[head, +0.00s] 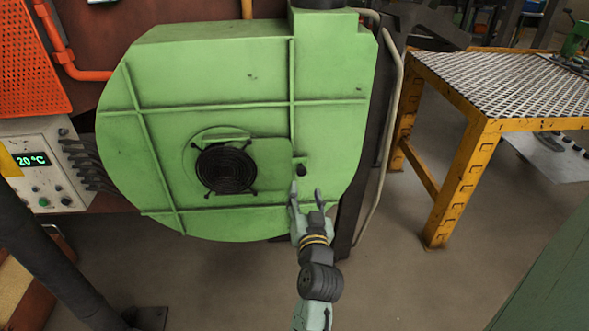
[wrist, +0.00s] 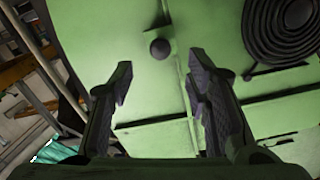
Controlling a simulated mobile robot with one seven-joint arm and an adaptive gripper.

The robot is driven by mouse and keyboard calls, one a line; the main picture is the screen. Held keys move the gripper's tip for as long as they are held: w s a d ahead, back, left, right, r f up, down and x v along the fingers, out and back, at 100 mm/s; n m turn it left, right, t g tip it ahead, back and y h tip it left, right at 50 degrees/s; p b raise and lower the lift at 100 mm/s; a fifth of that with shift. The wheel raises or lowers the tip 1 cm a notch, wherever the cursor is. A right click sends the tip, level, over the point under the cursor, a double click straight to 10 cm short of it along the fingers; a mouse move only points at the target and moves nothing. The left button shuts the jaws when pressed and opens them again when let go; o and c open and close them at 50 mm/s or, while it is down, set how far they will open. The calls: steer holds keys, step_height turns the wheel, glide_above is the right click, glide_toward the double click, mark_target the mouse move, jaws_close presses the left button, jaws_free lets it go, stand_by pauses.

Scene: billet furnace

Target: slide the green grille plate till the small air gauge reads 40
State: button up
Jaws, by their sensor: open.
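The green grille plate (head: 270,155) lies flat on the face of a large green blower housing, beside a round black wire grille (head: 227,169). A small dark knob (head: 301,170) stands at the plate's right side; it also shows in the wrist view (wrist: 160,48). My gripper (head: 306,190) is open and empty, just below the knob in the head view. In the wrist view, my gripper's (wrist: 159,62) two fingers point toward the housing, and the knob shows between and beyond their tips, apart from them. I cannot make out a small air gauge in either view.
A control box (head: 43,165) with a green display reading about 20 °C stands at the left. A yellow table (head: 465,150) with a mesh top stands at the right. A grey pipe (head: 386,140) runs down the housing's right side. The floor in front is mostly clear.

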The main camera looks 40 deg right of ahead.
mark_target(302, 174)
steer(key=p+x, duration=0.2)
steer(key=x, duration=0.7)
steer(key=shift+w, duration=0.15)
jaws_close()
stand_by(0.6)
